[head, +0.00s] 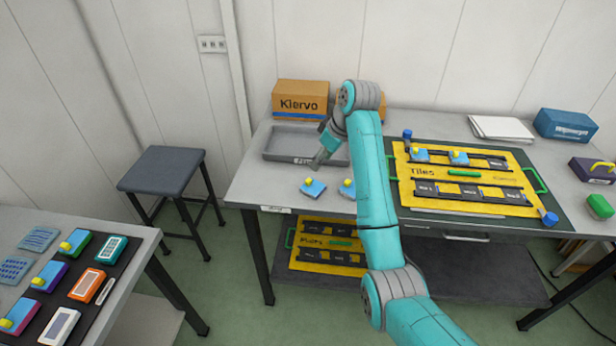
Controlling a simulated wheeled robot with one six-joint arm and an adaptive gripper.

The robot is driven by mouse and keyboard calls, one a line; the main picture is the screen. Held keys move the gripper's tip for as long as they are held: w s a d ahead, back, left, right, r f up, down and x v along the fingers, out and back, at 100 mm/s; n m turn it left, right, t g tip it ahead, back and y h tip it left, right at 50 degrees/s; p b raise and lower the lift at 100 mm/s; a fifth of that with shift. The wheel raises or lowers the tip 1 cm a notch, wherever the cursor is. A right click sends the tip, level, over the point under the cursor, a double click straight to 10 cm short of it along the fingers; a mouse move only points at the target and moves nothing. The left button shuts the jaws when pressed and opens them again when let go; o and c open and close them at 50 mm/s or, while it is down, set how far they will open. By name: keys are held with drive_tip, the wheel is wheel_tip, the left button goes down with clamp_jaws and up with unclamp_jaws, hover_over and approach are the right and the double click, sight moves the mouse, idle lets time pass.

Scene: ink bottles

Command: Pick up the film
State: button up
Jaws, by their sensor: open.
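I cannot tell for sure which thing is the film; nothing is readably labelled so. A flat blue piece with a yellow knob (313,188) lies on the grey table near its front edge. A second such piece (347,189) lies to its right, partly hidden behind my arm. My gripper (318,163) is open and points down over the table, just above and behind the first blue piece in the picture. It appears empty and apart from the piece.
A grey tray (276,144) sits behind my gripper, before a cardboard box (299,96). A yellow "Tiles" board (425,172) with dark slots and more blue pieces lies right. A dark stool (162,168) stands left. A nearer table (127,233) holds several coloured pieces.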

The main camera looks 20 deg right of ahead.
hover_over(308, 180)
drive_tip(key=s+d, duration=0.2)
wheel_tip(308, 180, down, 4)
drive_tip(key=shift+f, duration=0.15)
drive_tip(key=shift+x, duration=2.85)
drive_tip(key=shift+w+a, duration=0.1)
drive_tip(key=shift+a, duration=0.05)
drive_tip(key=c, duration=0.8)
drive_tip(key=shift+o, duration=0.2)
